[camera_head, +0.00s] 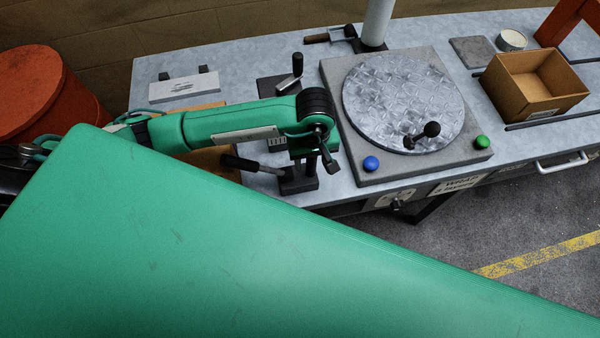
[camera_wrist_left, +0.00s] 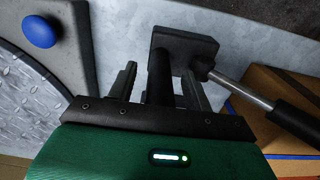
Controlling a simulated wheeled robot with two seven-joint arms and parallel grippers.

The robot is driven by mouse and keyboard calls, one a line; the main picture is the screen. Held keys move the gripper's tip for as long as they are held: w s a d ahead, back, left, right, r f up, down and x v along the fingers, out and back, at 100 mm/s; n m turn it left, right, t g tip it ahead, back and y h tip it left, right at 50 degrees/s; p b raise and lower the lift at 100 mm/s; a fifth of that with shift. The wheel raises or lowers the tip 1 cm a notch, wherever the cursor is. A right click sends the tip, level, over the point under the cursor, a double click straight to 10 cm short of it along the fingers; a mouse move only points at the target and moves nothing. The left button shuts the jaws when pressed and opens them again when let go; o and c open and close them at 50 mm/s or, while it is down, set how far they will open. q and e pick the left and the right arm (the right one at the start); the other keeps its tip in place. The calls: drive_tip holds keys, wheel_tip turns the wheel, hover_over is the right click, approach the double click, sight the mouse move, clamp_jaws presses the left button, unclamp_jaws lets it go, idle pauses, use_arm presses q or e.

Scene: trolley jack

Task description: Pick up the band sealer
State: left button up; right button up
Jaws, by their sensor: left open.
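A black tool (camera_head: 299,185) with a flat base, an upright post and a side lever with a dark grip stands on the bench top; it appears to be the band sealer. In the left wrist view it (camera_wrist_left: 187,45) shows its base, post and metal lever, the grip reaching right. My left gripper (camera_head: 312,160) is over it from above, partly hiding it in the head view. In the left wrist view the gripper (camera_wrist_left: 162,82) is open, with the black post between its fingers. Contact cannot be told. My right gripper is not in view.
A grey plate with a round metal turntable (camera_head: 395,88) stands close to the right, with a blue knob (camera_head: 371,163) and a green knob (camera_head: 481,142). A crank tool (camera_head: 291,76) stands behind my left arm. An open cardboard box (camera_head: 507,96) is far right. A brown box (camera_wrist_left: 275,125) is near the lever.

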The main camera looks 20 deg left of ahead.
use_arm(q)
drive_tip(key=shift+c, duration=0.2)
clamp_jaws()
drive_tip(key=shift+w+r, duration=0.1)
drive_tip(key=shift+r, duration=0.05)
idle(1.0)
